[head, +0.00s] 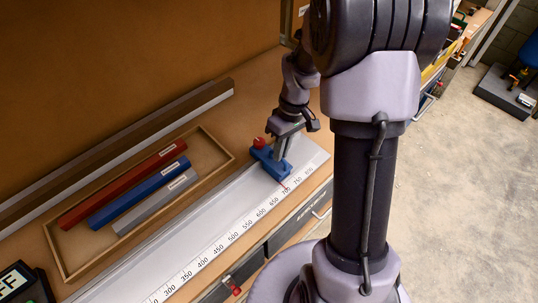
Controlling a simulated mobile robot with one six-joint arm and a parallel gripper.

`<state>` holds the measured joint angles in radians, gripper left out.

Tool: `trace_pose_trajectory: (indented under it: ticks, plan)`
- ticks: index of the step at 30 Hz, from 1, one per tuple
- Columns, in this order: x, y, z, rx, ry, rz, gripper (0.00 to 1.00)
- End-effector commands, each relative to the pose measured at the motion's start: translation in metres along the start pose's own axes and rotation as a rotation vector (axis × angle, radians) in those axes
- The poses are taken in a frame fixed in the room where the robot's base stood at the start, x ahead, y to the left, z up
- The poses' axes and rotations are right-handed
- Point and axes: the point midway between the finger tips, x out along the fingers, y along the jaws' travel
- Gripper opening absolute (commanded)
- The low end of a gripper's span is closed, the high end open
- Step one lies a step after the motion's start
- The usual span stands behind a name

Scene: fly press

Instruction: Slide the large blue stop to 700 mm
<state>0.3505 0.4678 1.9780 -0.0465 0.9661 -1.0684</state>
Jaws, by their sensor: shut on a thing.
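The large blue stop (268,163) sits on the pale scale rail (205,226), toward its far right end. It has a red knob (259,142) on its left side. A thin red pointer (284,186) reaches from the stop to the printed scale, close to the 700 mark; the exact reading is too small to tell. My gripper (282,150) comes down from above and is shut on the upper part of the blue stop. The fingers partly hide the grip.
A wooden tray (218,146) left of the rail holds a red bar (125,184), a blue bar (140,192) and a grey bar (157,203). A small red part (235,290) is at the bench front. A digital display (18,280) stands lower left.

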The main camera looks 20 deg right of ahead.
Motion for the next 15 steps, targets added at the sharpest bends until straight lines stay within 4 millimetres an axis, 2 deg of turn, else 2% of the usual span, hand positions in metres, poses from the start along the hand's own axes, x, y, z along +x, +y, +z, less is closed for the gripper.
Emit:
trace_pose_trajectory:
  ticks: [8,9,12,15]
  plan:
    - [-0.0006,0.0014,-0.0008,-0.001,0.002,0.001,0.00]
    - [-0.0006,0.0013,-0.0008,-0.001,0.002,0.001,0.13]
    - [-0.0004,0.0011,-0.0007,0.000,0.002,0.000,0.32]
    - [-0.0003,0.0010,-0.0005,0.000,0.001,0.000,0.33]
